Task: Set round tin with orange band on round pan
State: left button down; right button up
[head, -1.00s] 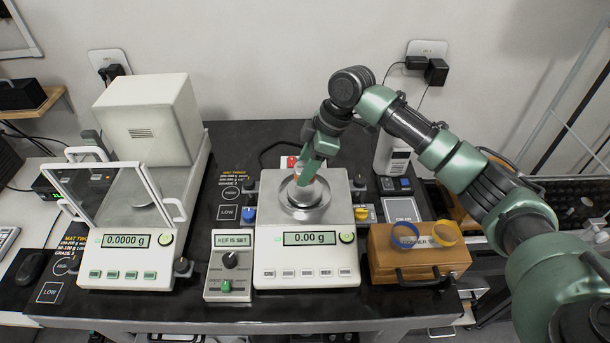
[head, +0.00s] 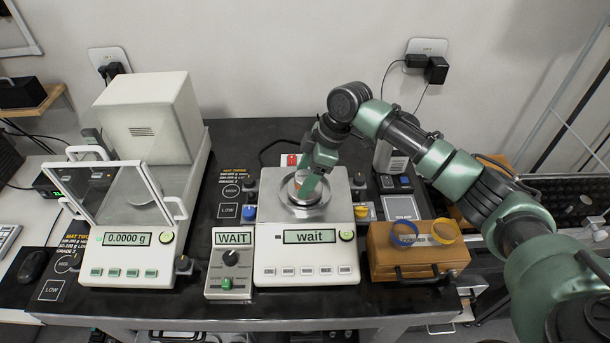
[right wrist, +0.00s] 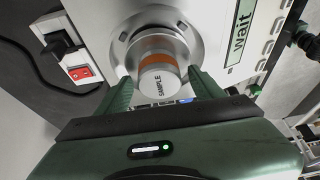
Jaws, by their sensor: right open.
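The round tin with the orange band (right wrist: 158,62), its white end marked "SAMPLE", stands on the round pan (right wrist: 128,47) of the middle balance in the right wrist view. In the head view the tin (head: 299,180) is mostly hidden by my right gripper, and the round metal pan (head: 304,211) shows around it. My right gripper (right wrist: 161,76) is open, with one finger on each side of the tin; it also shows in the head view (head: 311,184). Whether the fingers touch the tin I cannot tell. My left gripper is not in view.
The middle balance display (head: 310,236) reads "wait", and the small control box (head: 231,258) reads "WAIT". A second balance with a glass shield (head: 110,200) stands left, reading 0.0000 g. A wooden box (head: 418,262) with blue and yellow rings stands right.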

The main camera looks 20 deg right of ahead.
jog(key=b+v, duration=0.1)
jog(key=v, duration=1.1)
